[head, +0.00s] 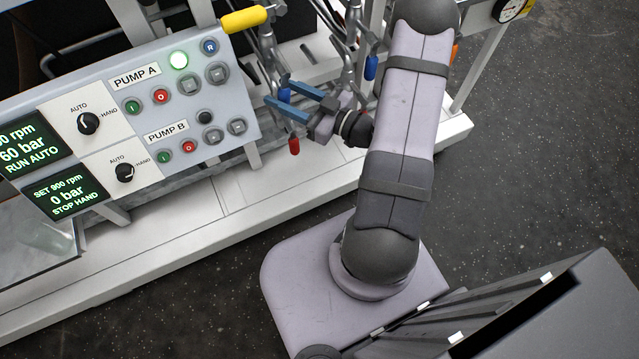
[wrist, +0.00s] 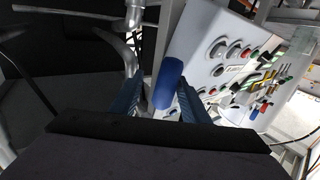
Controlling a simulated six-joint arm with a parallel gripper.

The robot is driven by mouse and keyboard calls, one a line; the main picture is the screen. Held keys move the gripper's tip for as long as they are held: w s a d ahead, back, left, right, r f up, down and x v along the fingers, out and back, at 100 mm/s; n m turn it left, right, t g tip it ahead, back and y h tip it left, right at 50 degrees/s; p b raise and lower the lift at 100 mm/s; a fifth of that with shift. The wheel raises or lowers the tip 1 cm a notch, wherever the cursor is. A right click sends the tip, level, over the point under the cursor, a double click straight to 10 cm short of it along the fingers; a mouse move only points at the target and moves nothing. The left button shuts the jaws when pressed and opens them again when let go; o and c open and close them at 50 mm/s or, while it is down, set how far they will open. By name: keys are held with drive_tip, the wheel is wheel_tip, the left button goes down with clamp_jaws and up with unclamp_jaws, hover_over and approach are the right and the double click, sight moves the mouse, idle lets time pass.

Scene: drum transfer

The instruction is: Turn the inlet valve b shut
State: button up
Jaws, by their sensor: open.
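My gripper (head: 279,92) is open, with its two blue fingers pointing left, just right of the pump panel. A blue valve handle (head: 284,95) shows between the fingertips, partly covered by them. In the wrist view the same blue handle (wrist: 169,83) stands slightly tilted between the open fingers (wrist: 160,92); I cannot tell whether either finger touches it. A second blue handle (head: 371,67) hangs from pipework further right, beside my arm. I see no label naming inlet valve b.
The control panel (head: 215,128) is close left of the gripper; its pump B display (head: 65,195) reads 0 bar, STOP HAND. A red handle (head: 293,146) hangs just below the gripper. A yellow handle (head: 244,19) sticks out above the panel. Pipes stand behind.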

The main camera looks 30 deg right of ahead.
drive_tip(key=s+d+f+m+g+h, duration=0.1)
drive_tip(key=s+d+f+g+h, duration=0.25)
drive_tip(key=f+g+h, duration=0.2)
drive_tip(key=s+d+f+m+g+h, duration=0.1)
drive_tip(key=s+d+f+g+h, duration=0.1)
drive_tip(key=d+f+g+h, duration=0.4)
drive_tip(key=s+a+f+m+g+b, duration=0.2)
drive_tip(key=s+a+f+b, duration=0.6)
drive_tip(key=b, duration=1.2)
drive_tip(key=shift+s+f+m+g, duration=0.35)
drive_tip(key=shift+s+f+m, duration=0.9)
drive_tip(key=shift+f, duration=0.6)
drive_tip(key=shift+y, duration=0.25)
